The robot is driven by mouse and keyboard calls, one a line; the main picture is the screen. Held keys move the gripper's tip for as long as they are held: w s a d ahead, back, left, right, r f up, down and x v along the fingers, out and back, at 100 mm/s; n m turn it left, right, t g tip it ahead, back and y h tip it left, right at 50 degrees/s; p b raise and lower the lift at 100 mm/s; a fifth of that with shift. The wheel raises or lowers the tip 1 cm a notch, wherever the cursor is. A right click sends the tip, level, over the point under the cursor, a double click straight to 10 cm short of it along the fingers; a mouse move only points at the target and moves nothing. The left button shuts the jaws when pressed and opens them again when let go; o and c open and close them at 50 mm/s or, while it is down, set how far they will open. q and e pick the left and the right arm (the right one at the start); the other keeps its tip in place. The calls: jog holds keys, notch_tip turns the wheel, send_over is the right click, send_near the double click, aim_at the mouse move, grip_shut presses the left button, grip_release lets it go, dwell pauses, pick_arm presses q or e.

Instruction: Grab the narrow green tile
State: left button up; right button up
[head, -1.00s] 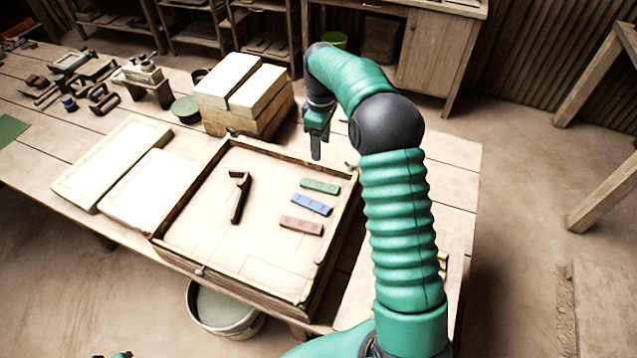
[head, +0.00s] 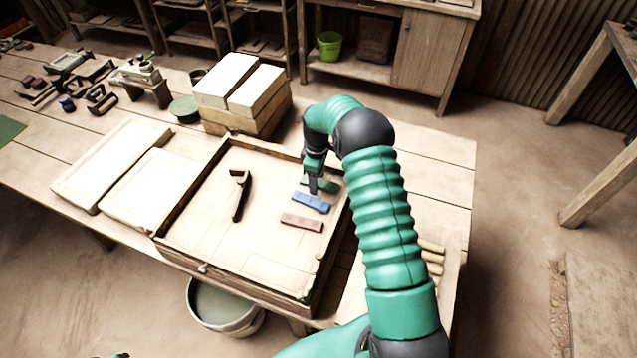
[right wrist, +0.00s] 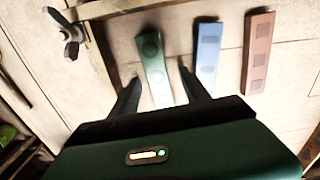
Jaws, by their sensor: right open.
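The narrow green tile (head: 328,187) lies in the wooden tray (head: 232,267), partly hidden behind my right gripper (head: 313,187) in the head view. In the right wrist view the green tile (right wrist: 153,66) lies between the two fingers of my right gripper (right wrist: 157,80), which are apart. The fingers are over the tile's near part; I cannot tell whether they touch it. The blue tile (head: 311,203) lies beside it and shows in the right wrist view (right wrist: 207,58), close to one finger. My left gripper is not in view.
A reddish-brown tile (head: 302,223) lies past the blue one. A black handled tool (head: 240,195) lies in the tray's middle. The tray has raised wooden walls. White blocks (head: 259,92) stand behind it, and pale boards (head: 147,188) lie to its left.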

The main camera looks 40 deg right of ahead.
jog(key=shift+f, duration=0.1)
jog(key=shift+d+f, duration=0.1)
jog(key=shift+d, duration=0.25)
jog(key=c, duration=0.9)
jog(key=shift+a, duration=0.15)
grip_shut()
jog(key=shift+a, duration=0.1)
